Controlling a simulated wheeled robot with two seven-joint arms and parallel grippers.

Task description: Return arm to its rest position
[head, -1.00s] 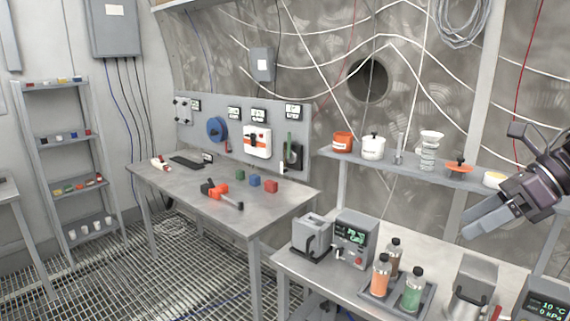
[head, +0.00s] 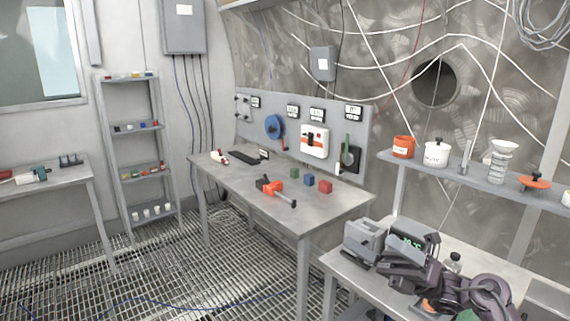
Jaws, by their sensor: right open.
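My right gripper (head: 396,267) is low at the right, over the bench with the instruments. Its dark arm comes in from the lower right corner. The jaws are open, and I see nothing held between them. The arm and gripper cover much of the bench and partly hide the box with the green display (head: 408,242). A grey appliance (head: 364,239) stands just left of the gripper in the picture; I cannot tell whether they touch. Only the top of one bottle (head: 454,261) shows clearly behind the arm. My left gripper is not in view.
A wall shelf (head: 455,177) with pots runs above the bench. The grated floor (head: 170,275) is open at left.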

